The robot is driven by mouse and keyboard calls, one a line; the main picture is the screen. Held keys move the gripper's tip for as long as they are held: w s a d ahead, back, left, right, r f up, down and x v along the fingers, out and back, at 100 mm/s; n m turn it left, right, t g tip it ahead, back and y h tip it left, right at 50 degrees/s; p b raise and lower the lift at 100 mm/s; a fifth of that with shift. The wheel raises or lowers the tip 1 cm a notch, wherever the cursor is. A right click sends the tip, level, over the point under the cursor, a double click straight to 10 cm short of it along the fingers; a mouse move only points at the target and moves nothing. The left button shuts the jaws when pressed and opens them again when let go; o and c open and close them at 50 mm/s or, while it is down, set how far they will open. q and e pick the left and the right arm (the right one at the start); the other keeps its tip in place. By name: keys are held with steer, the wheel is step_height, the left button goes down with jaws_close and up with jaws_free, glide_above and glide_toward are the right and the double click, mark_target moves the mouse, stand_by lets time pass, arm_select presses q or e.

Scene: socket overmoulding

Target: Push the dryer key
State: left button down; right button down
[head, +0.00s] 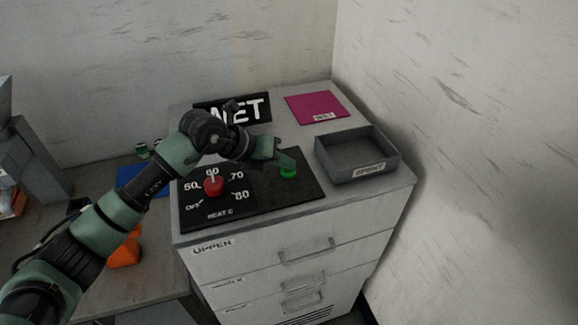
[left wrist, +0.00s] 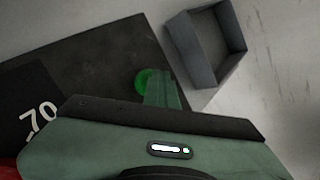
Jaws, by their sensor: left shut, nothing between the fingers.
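A green round key (head: 288,173) stands on the black panel (head: 262,197) on top of the drawer cabinet. My left gripper (head: 280,160) is shut and empty, with its fingertips right at the key, over its upper left side. In the left wrist view the green key (left wrist: 145,82) shows beside the shut fingers (left wrist: 162,92), which partly cover it. I cannot tell whether the fingertips touch the key. A red knob (head: 213,185) sits on the heat dial at the panel's left. No label for the key is readable. My right gripper is not in view.
A grey tray marked "SPRINT" (head: 357,154) stands right of the panel. A black "NET" sign (head: 250,109) and a magenta sheet (head: 316,106) lie behind. A lower table with an orange object (head: 125,250) is at the left. A wall bounds the right.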

mark_target(284, 170)
arm_select(q)
steer(key=shift+s+a+f, duration=0.15)
steer(key=shift+f, duration=0.6)
steer(key=shift+r+p, duration=0.45)
steer(key=shift+r, duration=0.3)
steer(key=r, duration=0.1)
steer(key=r+p, duration=0.1)
steer(key=r, duration=0.1)
steer(key=r+p, duration=0.1)
steer(key=shift+w+r, duration=0.3)
steer(key=shift+r, duration=0.3)
